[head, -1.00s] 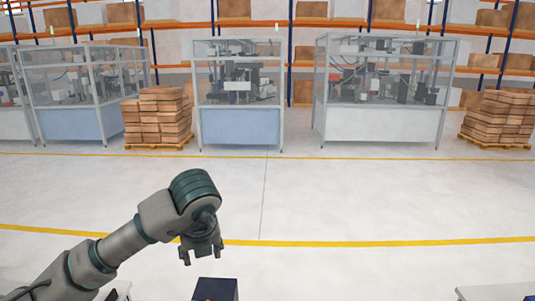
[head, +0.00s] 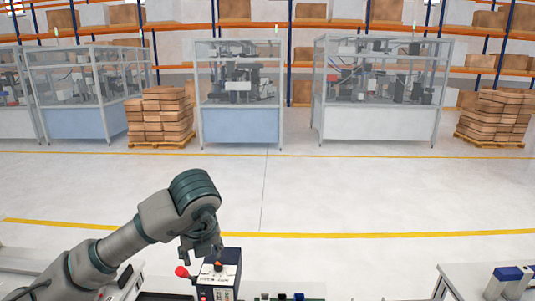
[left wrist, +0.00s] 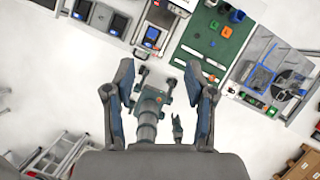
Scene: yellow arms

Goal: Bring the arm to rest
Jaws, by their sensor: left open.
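My left arm comes in from the lower left of the head view and bends down at the wrist. My left gripper (head: 203,250) points down, its fingers apart and empty. In the left wrist view its two fingers (left wrist: 162,92) stand wide apart with nothing between them. In the head view a dark and white box (head: 222,278) with an orange knob is just below and beside the fingers; I cannot tell whether they touch. My right gripper is not seen in the head view.
A red ball knob (head: 181,271) stands left of the box. A bench (head: 450,285) with a blue-topped item is at lower right. The left wrist view shows a green mat (left wrist: 215,45) with small parts and a ladder-like frame (left wrist: 60,150). Open floor (head: 350,190) lies ahead.

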